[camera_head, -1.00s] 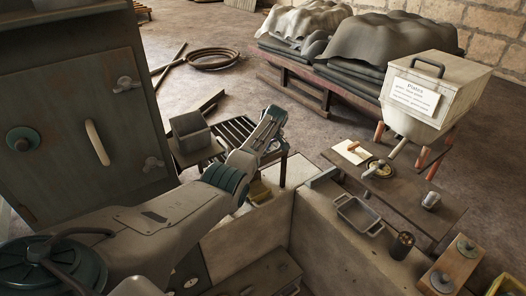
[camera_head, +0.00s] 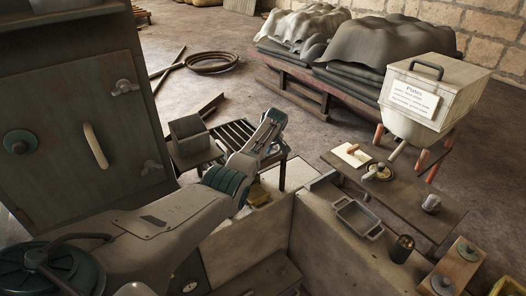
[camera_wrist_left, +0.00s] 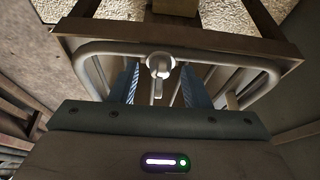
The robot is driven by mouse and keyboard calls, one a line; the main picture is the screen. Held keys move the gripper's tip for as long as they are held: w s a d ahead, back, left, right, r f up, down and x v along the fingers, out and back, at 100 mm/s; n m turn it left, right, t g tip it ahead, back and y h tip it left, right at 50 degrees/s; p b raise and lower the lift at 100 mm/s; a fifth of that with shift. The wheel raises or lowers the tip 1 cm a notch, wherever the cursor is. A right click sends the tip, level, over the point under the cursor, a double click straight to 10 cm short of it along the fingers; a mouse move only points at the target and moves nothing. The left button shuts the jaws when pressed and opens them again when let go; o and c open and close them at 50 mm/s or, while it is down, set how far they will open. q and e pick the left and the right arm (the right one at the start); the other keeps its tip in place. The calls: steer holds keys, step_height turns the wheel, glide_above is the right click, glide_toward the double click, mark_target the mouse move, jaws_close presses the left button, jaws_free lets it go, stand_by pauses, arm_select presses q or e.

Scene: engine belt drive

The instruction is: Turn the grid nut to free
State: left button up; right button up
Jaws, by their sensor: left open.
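The grid nut (camera_wrist_left: 160,65) is a pale metal knob with a short lever pointing down, in the upper middle of the left wrist view. It sits at a bent metal tube frame with slats, the grid (camera_wrist_left: 90,48). In the head view the slatted grid (camera_head: 228,133) is near the middle, and the nut cannot be made out there. My left gripper (camera_head: 273,117) reaches over the grid's right side. Its two bluish fingers are open, one on each side of the nut in the wrist view, with visible gaps. My right gripper is not in view.
A dark cabinet (camera_head: 75,100) with a pale handle and wing nuts stands at the left. A low wall (camera_head: 335,240) runs at the lower right. Open floor lies behind the grid.

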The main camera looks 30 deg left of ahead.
arm_select(q)
steer(key=shift+r, duration=0.15)
steer(key=b+v, duration=0.2)
steer(key=v, duration=0.8)
steer(key=shift+d+r+b, duration=0.15)
steer(key=shift+r+b, duration=0.1)
steer(key=shift+b, duration=0.1)
steer(key=shift+f, duration=0.15)
